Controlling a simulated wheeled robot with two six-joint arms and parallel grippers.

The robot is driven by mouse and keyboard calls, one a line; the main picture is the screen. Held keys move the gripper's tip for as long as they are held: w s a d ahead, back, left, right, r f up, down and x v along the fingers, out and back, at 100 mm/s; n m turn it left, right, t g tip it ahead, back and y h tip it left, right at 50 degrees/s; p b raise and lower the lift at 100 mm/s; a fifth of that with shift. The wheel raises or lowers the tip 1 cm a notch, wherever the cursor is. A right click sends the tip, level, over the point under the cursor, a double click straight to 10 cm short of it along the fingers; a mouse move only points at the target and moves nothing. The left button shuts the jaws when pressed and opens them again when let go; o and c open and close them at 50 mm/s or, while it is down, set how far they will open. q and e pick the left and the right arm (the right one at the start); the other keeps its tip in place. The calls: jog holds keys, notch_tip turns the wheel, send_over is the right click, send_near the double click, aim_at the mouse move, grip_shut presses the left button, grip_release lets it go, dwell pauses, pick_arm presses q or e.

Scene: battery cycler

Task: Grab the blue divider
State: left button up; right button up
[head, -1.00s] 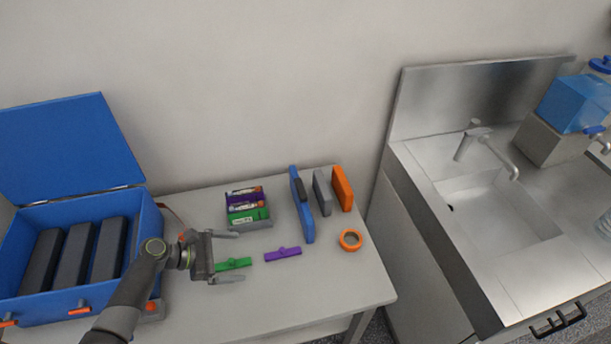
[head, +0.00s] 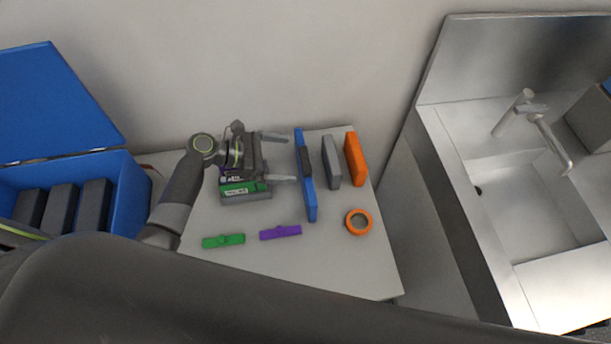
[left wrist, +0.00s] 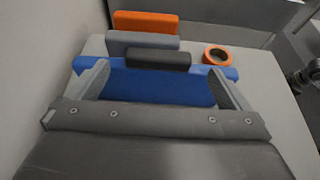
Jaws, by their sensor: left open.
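The blue divider (head: 311,203) stands upright on the table, a long thin panel with a dark grey block (head: 306,162) on its upper part. My left gripper (head: 284,157) is open, with its fingertips just left of the divider in the head view. In the left wrist view the blue divider (left wrist: 160,86) lies across the space ahead of the two open fingers (left wrist: 165,88), with the dark block at its top middle. I cannot tell whether the fingers touch it. My right gripper is not in view.
A grey panel (head: 331,162) and an orange panel (head: 355,158) stand right of the divider. An orange ring (head: 359,222), a purple piece (head: 281,232) and a green piece (head: 223,240) lie in front. A battery holder (head: 245,192) sits under my gripper. A blue case (head: 130,197) stands left.

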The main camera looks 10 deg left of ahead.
pick_arm(q)
jog(key=b+x, duration=0.6)
jog(key=x, duration=0.3)
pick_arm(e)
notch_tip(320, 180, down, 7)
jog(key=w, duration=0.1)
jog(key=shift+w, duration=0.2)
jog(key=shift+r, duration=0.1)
pick_arm(q)
jog(key=c, duration=1.5)
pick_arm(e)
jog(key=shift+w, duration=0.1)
